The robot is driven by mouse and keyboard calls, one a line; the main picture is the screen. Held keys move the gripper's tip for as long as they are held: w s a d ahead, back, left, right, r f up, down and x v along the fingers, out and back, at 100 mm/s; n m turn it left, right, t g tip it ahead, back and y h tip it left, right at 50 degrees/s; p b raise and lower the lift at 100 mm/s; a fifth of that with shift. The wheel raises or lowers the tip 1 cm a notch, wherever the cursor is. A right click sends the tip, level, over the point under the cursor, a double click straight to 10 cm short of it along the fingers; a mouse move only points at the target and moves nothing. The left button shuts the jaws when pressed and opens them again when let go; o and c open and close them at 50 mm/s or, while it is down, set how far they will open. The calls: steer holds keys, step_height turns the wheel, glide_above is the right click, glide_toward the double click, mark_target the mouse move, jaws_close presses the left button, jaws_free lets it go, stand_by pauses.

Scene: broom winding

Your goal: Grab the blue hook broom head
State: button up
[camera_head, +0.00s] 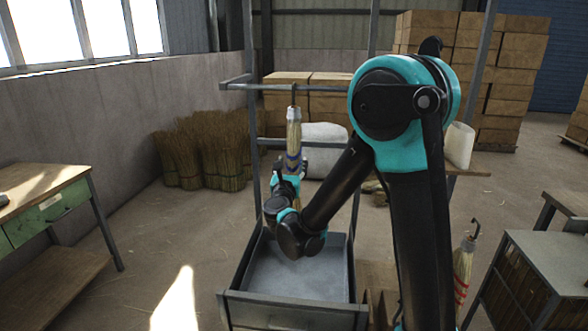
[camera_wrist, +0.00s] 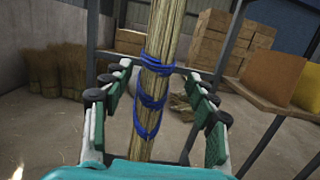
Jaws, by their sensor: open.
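The blue hook broom head (camera_head: 293,140) hangs upright by a dark hook from the bar of a metal rack in the head view. It is a straw bundle with blue windings and a pale top. In the wrist view the straw bundle (camera_wrist: 160,50) with blue bands stands between the two fingers of my gripper (camera_wrist: 154,110). The fingers are open, with gaps visible on both sides of the straw. In the head view my gripper (camera_head: 287,180) is at the lower part of the broom head.
The metal rack (camera_head: 252,140) has a grey tray (camera_head: 290,306) below the broom head. Straw bundles (camera_head: 205,150) stand by the wall. A workbench (camera_head: 48,203) is at the left; stacked boxes (camera_head: 470,60) are behind.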

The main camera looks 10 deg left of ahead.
steer(key=shift+w+r, duration=0.2)
steer(key=shift+w, duration=1.25)
steer(key=shift+w+r, duration=0.25)
steer(key=shift+w, duration=1.15)
steer(key=shift+w+r, duration=0.2)
steer(key=shift+w, duration=1.25)
jaws_close()
